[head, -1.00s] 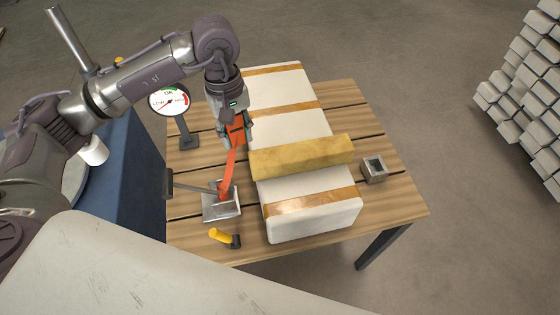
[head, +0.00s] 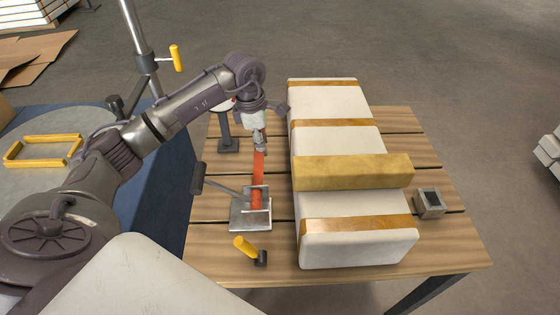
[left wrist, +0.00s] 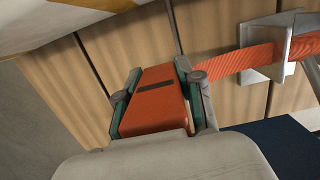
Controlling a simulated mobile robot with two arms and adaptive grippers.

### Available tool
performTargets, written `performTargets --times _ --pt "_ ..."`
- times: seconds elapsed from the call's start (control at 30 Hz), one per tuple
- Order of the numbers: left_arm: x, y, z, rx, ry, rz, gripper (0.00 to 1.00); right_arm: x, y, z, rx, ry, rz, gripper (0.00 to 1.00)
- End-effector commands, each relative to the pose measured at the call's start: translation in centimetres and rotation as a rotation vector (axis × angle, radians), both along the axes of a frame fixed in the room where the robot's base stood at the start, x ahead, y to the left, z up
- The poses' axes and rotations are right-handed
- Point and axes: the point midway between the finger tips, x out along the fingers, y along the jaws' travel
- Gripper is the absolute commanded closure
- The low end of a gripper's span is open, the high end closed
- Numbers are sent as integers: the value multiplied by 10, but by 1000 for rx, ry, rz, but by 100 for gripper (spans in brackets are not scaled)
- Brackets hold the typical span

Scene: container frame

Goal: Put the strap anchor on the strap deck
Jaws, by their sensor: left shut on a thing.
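My left gripper (head: 261,144) is shut on the strap anchor, an orange block (left wrist: 155,98) with a dark slot mark, seen between the fingers in the left wrist view. In the head view the anchor is mostly hidden behind the gripper. An orange strap (head: 258,172) runs from it to the grey metal ratchet (head: 250,216) with a lever, on the slatted wooden table (head: 340,279). The gripper is left of the white bundle. I cannot tell which surface is the strap deck. My right gripper is not in view.
The long white bundle (head: 318,249) with orange bands fills the table's middle, with a yellow beam (head: 352,170) across it. A grey square socket (head: 428,203) stands to its right. A yellow-handled piece (head: 246,246) is at the front; a gauge stand (head: 228,143) is at the back left.

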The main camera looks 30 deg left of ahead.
Motion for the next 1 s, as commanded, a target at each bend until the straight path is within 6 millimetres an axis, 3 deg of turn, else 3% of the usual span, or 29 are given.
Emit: performTargets --times 0.47,0.9,0.93,1.0 --pt "0 0 -53 -1 -1 -3 100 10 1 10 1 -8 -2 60" --pt "0 0 -57 0 -3 -4 100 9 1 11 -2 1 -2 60" --pt "0 0 -58 1 -1 -4 62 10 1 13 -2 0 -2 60" --pt "0 0 -57 1 -1 -4 50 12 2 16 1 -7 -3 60"
